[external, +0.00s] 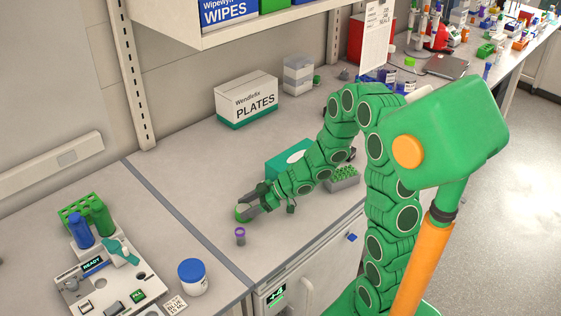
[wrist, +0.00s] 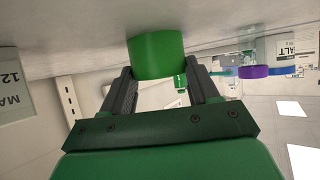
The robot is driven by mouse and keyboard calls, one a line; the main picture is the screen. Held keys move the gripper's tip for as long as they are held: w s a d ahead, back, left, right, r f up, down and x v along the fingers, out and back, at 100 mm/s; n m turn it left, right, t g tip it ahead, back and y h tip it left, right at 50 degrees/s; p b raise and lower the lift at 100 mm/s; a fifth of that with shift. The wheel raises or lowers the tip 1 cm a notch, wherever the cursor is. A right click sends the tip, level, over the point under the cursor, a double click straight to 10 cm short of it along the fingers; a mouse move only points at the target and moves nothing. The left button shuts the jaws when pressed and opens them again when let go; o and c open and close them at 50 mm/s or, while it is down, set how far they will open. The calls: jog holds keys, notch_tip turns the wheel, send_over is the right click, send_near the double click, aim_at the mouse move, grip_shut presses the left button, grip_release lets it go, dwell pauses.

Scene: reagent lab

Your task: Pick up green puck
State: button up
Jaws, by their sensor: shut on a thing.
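The green puck (wrist: 157,54) is a plain green cylinder between my gripper's two dark fingers in the wrist view. My gripper (wrist: 160,73) is shut on it, with one finger at each side. In the external view, my gripper (external: 248,206) is low over the grey bench, at the end of my outstretched green arm. The green puck (external: 242,214) shows there as a small green patch at the fingertips, partly hidden by them. It is at or very close to the bench top; I cannot tell whether it touches.
A purple-capped vial (external: 240,236) stands just in front of my gripper. A teal box (external: 288,160) and a grey rack of green tubes (external: 343,178) are beside my arm. A PLATES box (external: 246,100) stands behind. A blue-lidded jar (external: 192,276) stands front left. Bench left of my gripper is clear.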

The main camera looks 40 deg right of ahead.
aim_at(248, 207)
notch_tip(248, 207, up, 9)
jog(key=shift+f, duration=0.1)
jog(key=shift+r, duration=0.65)
